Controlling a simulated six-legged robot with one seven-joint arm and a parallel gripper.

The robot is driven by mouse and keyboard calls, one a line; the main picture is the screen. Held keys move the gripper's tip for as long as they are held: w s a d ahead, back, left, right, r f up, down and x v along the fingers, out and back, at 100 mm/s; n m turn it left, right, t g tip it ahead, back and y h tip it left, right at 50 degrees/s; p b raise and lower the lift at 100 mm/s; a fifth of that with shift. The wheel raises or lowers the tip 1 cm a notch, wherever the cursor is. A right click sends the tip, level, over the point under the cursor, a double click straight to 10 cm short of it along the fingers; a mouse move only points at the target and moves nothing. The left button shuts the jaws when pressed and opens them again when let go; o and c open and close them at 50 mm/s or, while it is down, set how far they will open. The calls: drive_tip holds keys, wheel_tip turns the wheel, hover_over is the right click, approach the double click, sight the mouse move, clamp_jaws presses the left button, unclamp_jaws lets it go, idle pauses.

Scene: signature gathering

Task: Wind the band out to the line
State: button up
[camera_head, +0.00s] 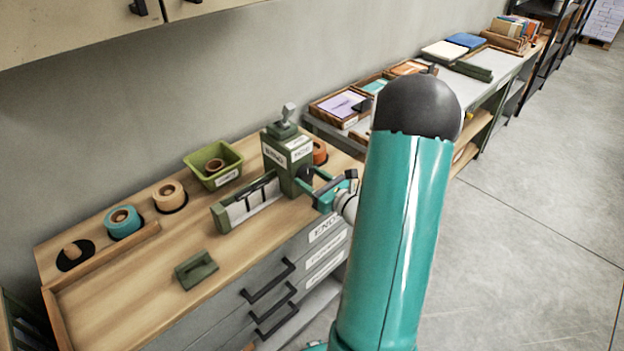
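A green machine (287,155) with white label plates stands on the wooden bench top. A low green trough with a pale strip (249,200) reaches out from its lower left side. My gripper (326,194) is at the right side of the machine, close to a small dark part there. Whether it touches or grips that part is too small to tell. A blue roll (123,221) and a tan roll (170,195) sit at the back left of the bench, and an orange roll (319,153) sits behind the machine. I cannot make out which is the band, nor a line.
A green bin (213,164) holding a small roll stands behind the trough. A green handled block (196,269) lies on the bench front. A black disc with a wooden peg (74,255) is at far left. Drawers (280,290) are below. A second table with trays (340,107) stands beyond.

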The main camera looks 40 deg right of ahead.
drive_tip(key=shift+m, duration=0.3)
drive_tip(key=m, duration=0.3)
drive_tip(key=shift+m, duration=0.3)
drive_tip(key=m, duration=0.3)
drive_tip(key=shift+m, duration=0.3)
drive_tip(key=m, duration=0.4)
drive_tip(key=shift+m, duration=2.1)
drive_tip(key=o, duration=0.9)
drive_tip(key=shift+o, duration=0.2)
